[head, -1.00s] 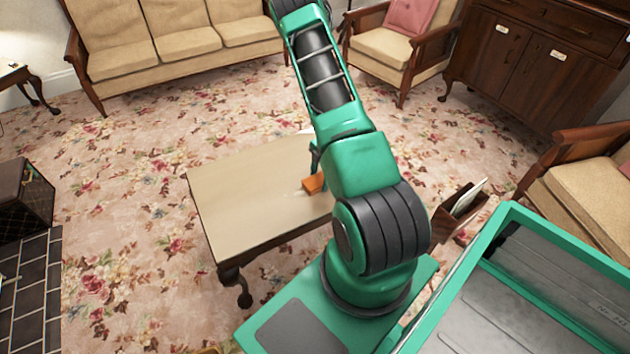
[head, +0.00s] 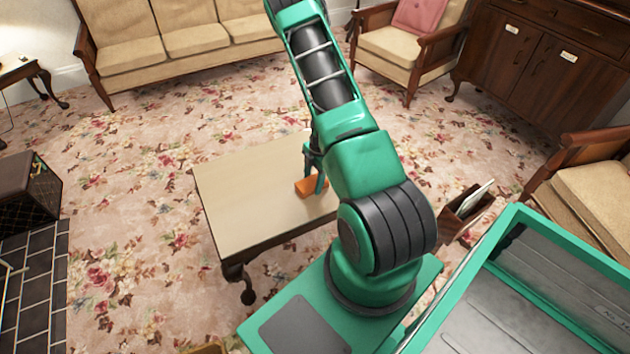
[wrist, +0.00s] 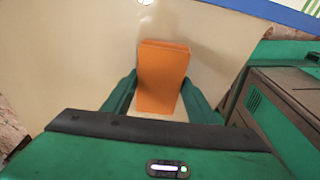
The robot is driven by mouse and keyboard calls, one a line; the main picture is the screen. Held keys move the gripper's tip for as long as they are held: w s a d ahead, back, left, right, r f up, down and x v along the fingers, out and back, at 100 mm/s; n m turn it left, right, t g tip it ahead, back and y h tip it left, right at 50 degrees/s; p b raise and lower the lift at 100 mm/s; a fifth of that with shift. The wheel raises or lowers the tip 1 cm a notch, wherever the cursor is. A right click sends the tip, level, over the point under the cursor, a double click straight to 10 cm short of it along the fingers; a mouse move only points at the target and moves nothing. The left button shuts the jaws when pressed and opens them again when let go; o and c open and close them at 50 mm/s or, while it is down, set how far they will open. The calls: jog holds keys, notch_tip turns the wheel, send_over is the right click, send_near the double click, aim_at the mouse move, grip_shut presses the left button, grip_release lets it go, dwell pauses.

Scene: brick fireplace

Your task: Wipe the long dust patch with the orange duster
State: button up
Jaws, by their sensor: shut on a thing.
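The orange duster (head: 305,188) is at the surface of the pale coffee table (head: 235,195), near its right side. My gripper (head: 314,181) is over the table with its fingers down around the duster. In the wrist view the duster (wrist: 163,72) stands up between the two green fingers of my gripper (wrist: 160,98), which is shut on it. Whether its lower edge touches the tabletop cannot be told. I cannot make out the long dust patch in either view now; my arm and the duster hide part of the table.
A white-and-blue flat item (wrist: 285,12) lies at the wrist view's top right, with a small white spot (wrist: 146,2) at the top edge. A wooden magazine rack (head: 468,212) stands right of the table. The table's left half is clear. A sofa (head: 185,40) stands behind.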

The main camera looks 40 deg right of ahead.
aim_at(298, 188)
jog(key=shift+w+a, duration=0.3)
jog(key=shift+a, duration=0.7)
jog(key=shift+w+a, duration=0.25)
jog(key=shift+a, duration=0.8)
jog(key=shift+w+a, duration=0.3)
jog(key=shift+a, duration=0.7)
jog(key=shift+w+a+f, duration=0.1)
jog(key=shift+w+a, duration=0.15)
jog(key=shift+a, duration=0.7)
jog(key=shift+w+a+f, duration=0.1)
jog(key=shift+w+a, duration=0.15)
jog(key=shift+a, duration=0.7)
jog(key=shift+r, duration=0.1)
jog(key=shift+d+r, duration=0.15)
jog(key=shift+r, duration=2.8)
jog(key=shift+r, duration=1.5)
